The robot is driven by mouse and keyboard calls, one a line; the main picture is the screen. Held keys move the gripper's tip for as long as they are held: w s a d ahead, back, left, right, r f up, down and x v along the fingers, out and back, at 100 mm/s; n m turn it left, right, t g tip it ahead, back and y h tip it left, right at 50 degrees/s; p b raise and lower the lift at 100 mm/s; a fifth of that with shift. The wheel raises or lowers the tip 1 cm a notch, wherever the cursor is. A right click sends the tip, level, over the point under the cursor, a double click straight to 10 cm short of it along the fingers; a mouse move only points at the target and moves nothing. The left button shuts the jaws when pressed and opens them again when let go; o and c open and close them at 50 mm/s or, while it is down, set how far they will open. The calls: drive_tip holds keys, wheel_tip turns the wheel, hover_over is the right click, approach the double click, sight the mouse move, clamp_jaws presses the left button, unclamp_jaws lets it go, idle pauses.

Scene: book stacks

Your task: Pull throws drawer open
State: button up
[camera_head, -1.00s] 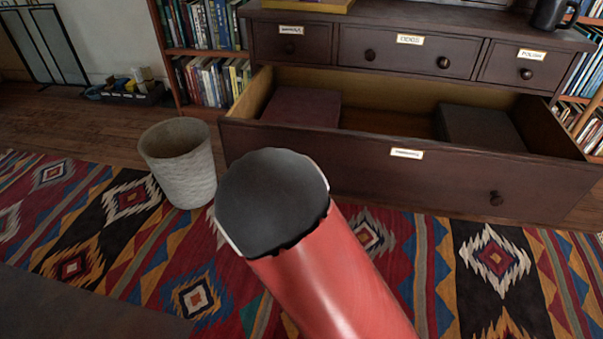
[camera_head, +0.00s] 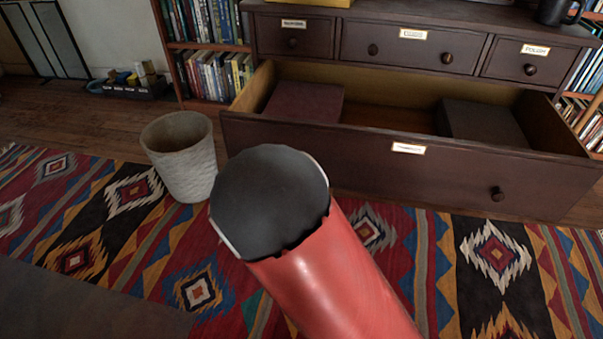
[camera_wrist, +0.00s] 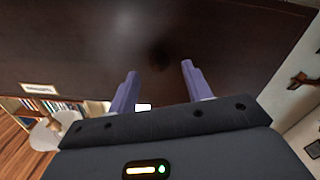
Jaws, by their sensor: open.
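The wide bottom drawer (camera_head: 400,165) of the dark wooden chest stands pulled well out. Its label (camera_head: 408,148) is too small to read. One round knob (camera_head: 498,194) shows at the right of its front; my red arm covers part of the view at left of it. Two flat dark items, a maroon one (camera_head: 303,102) and a grey-black one (camera_head: 482,124), lie inside. In the wrist view my gripper (camera_wrist: 160,69) is open, its two purple fingers apart before a dark wooden face (camera_wrist: 80,45). A dark blurred spot lies beyond the fingertips; I cannot tell if it is a knob.
Three small shut drawers, the middle one (camera_head: 400,50) widest, sit above the open drawer. A pale basket (camera_head: 182,158) stands on the patterned rug (camera_head: 130,225) at left. Bookshelves (camera_head: 208,60) flank the chest. A dark mug (camera_head: 556,10) stands on top.

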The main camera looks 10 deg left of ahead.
drive_tip(key=s, duration=0.5)
drive_tip(key=shift+w+r, duration=0.1)
drive_tip(key=shift+w, duration=0.05)
drive_tip(key=d+r+m+g+y+p, duration=0.1)
drive_tip(key=d+r+g+y+p, duration=0.15)
drive_tip(key=d+r+g, duration=0.4)
drive_tip(key=d+r+m+g+y+p, duration=0.1)
drive_tip(key=d+r+y+p, duration=0.2)
drive_tip(key=r, duration=0.6)
drive_tip(key=s+d+r+g+h+p, duration=0.2)
drive_tip(key=s+d+r, duration=0.2)
drive_tip(key=s+d, duration=0.4)
drive_tip(key=s+d+r+m+g+h+p, duration=0.1)
drive_tip(key=s+d+r+g+h+p, duration=0.2)
drive_tip(key=s+d+r, duration=0.2)
drive_tip(key=s+d, duration=0.3)
drive_tip(key=s, duration=0.2)
drive_tip(key=shift+s+p, duration=0.15)
drive_tip(key=shift+p, duration=0.15)
drive_tip(key=shift+c, duration=0.3)
